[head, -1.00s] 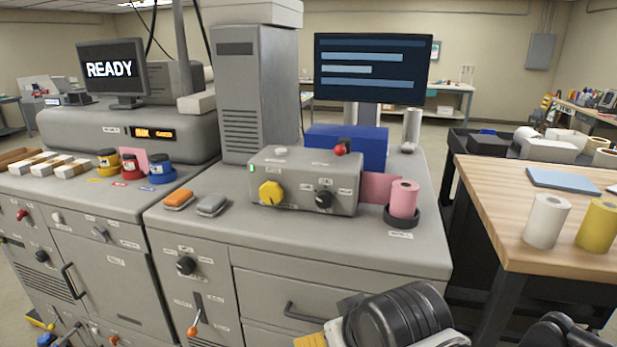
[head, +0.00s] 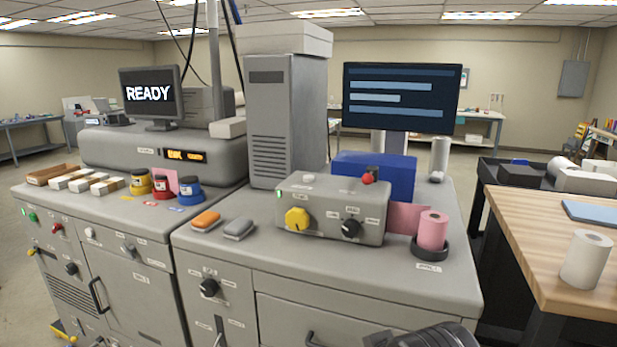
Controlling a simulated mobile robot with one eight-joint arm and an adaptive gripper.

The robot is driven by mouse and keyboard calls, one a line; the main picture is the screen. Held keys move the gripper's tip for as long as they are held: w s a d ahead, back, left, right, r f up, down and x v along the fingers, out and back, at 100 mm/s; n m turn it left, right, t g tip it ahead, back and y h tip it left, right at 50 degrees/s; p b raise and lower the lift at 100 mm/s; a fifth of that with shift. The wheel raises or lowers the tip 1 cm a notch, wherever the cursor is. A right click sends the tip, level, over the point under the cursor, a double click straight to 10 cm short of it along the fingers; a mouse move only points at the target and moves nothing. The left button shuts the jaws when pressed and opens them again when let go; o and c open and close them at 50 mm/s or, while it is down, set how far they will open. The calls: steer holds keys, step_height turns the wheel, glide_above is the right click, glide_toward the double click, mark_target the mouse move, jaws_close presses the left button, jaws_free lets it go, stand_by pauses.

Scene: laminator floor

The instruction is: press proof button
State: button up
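The labels are too small to read, so I cannot tell which control is the proof button. A grey control box (head: 333,208) stands on the counter in the head view, with a yellow knob (head: 297,219), a black knob (head: 350,229), a small white button (head: 308,178) and a red ball-shaped control (head: 368,178) on top. The cabinet fronts carry a green button (head: 33,216), a red one (head: 56,228) and a white one (head: 90,233). Only a dark part of my arm shows at the bottom edge; my gripper's fingers are not visible.
An orange pad (head: 206,220) and a grey pad (head: 239,228) lie left of the box. A pink roll (head: 432,230) stands right of it. Ink jars (head: 187,190) sit further left. A wooden table (head: 540,235) stands at right. A monitor reads READY (head: 148,94).

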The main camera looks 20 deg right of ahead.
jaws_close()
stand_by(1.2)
